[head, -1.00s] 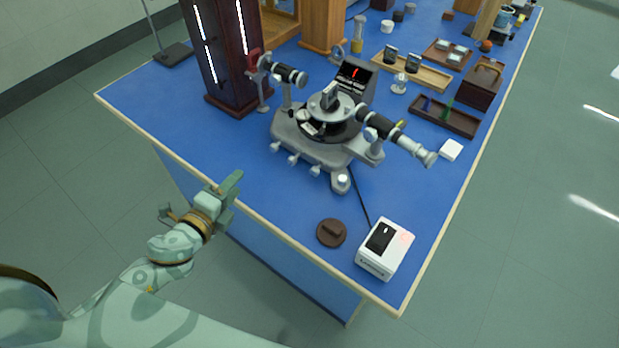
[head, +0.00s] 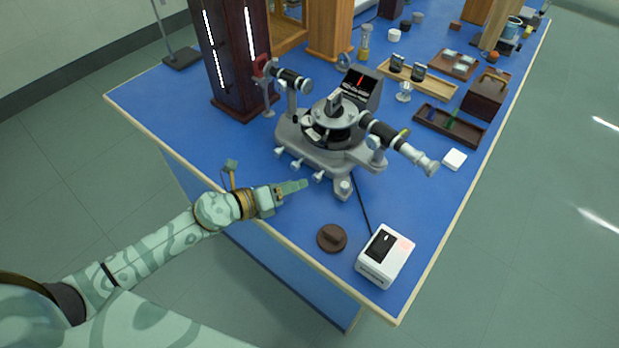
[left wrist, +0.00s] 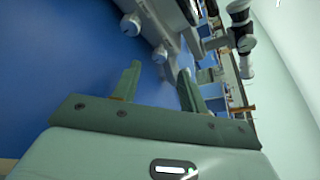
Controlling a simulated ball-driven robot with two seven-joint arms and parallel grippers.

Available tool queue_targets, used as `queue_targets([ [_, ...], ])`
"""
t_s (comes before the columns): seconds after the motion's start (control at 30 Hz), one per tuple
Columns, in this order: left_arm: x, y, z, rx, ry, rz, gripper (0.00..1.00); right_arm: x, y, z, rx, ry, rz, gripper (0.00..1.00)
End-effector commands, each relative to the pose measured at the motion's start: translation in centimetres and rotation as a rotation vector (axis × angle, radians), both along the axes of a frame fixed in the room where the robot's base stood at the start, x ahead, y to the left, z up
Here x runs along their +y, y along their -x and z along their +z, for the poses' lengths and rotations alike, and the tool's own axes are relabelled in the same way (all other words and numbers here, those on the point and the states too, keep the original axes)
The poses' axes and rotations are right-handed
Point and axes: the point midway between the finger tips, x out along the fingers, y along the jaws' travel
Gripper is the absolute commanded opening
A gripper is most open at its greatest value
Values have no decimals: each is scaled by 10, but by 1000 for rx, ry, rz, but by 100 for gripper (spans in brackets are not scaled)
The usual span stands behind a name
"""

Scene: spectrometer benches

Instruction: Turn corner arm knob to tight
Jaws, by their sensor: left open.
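The grey spectrometer (head: 330,135) stands on the blue bench, with several small pale knobs along its near side. The one at its near corner (head: 343,187) sits on a short stub. I cannot tell which knob is the corner arm knob. My left gripper (head: 297,186) is open and empty over the bench's near edge, left of the near corner knob and apart from it. In the left wrist view the open fingers (left wrist: 160,80) point towards the spectrometer's base, where a round knob (left wrist: 131,25) and another pale knob (left wrist: 160,54) show. My right gripper is not seen.
A brown round lid-like disc (head: 332,238) and a white box (head: 385,256) with a dark panel lie nearer the front corner. A dark cable runs from the spectrometer towards the box. A dark wooden cabinet (head: 233,60) stands behind left. Bare blue bench lies left of the knobs.

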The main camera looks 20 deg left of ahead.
Motion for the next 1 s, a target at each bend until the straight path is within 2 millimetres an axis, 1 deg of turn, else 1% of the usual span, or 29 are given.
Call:
queue_targets([
  [0.03, -8, -10, -3, -2, 2, 0, 43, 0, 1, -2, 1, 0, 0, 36],
  [0.1, -16, -21, -8, 0, 2, 1, 43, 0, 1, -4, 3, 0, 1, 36],
  [0.2, -24, -33, -13, 0, 1, 1, 43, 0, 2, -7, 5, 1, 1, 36],
  [0.3, -30, -41, -16, 2, 2, 1, 43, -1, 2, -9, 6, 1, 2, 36],
  [0.43, -34, -45, -17, 2, 1, 0, 43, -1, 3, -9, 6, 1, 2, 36],
  [0.67, -34, -45, -17, 2, 1, 0, 43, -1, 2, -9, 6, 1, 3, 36],
  [0.77, -34, -45, -17, 1, 2, 1, 18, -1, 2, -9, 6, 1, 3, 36],
  [0.8, -34, -45, -17, 1, 2, 1, 7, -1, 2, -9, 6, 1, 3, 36],
  [0.83, -34, -45, -16, 1, 2, 1, 0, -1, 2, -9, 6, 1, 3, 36],
  [1.0, -34, -45, -16, 0, -1, 1, 0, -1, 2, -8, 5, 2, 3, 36],
])
